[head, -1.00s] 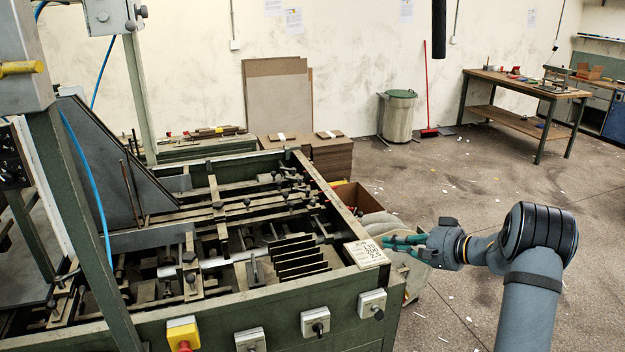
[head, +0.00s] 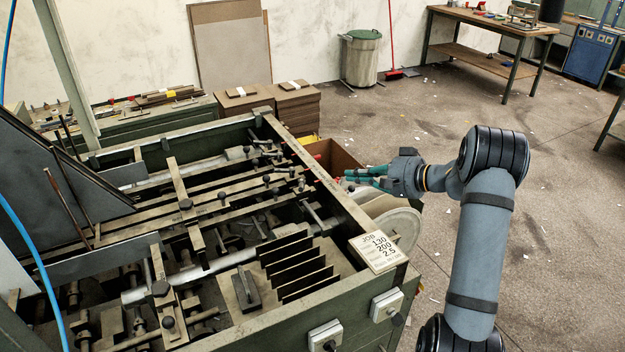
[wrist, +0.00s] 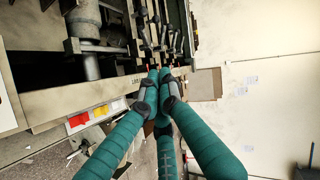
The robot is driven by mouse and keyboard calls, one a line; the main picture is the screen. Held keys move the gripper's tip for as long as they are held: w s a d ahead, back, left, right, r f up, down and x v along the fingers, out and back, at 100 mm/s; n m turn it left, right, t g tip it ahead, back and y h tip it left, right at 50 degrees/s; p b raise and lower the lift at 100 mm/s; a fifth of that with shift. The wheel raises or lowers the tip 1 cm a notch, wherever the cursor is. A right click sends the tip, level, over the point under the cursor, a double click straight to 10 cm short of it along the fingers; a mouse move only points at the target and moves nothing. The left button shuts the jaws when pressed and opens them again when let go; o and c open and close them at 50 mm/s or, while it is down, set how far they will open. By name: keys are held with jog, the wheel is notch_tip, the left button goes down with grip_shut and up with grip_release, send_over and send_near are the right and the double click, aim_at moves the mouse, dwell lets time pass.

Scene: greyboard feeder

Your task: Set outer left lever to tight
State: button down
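The greyboard feeder (head: 330,190) fills the left and middle of the head view, with rods, bars and dark-knobbed levers inside its frame. Several small levers (head: 267,180) stand near its far right side. Levers with dark knobs also show at the top of the wrist view (wrist: 155,20). I cannot tell which is the outer left lever or how it is set. My gripper (head: 350,176) has teal fingers and is just outside the right rail, pointing left toward the feeder. In the wrist view its fingertips (wrist: 160,77) come together, with nothing visible between them.
A job card (head: 377,250) lies on the feeder's near right corner. A cardboard box (head: 338,158) and a pale round reel (head: 400,228) sit beside the right rail, close to my gripper. The floor (head: 560,220) to the right is mostly clear.

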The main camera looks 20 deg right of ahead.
aim_at(301, 188)
jog(key=s+a+f+p+x, duration=0.1)
jog(key=a+p+x, duration=0.1)
jog(key=p+x, duration=0.5)
jog(key=shift+x, duration=2.95)
jog(key=shift+f+b, duration=0.2)
jog(key=shift+b, duration=0.15)
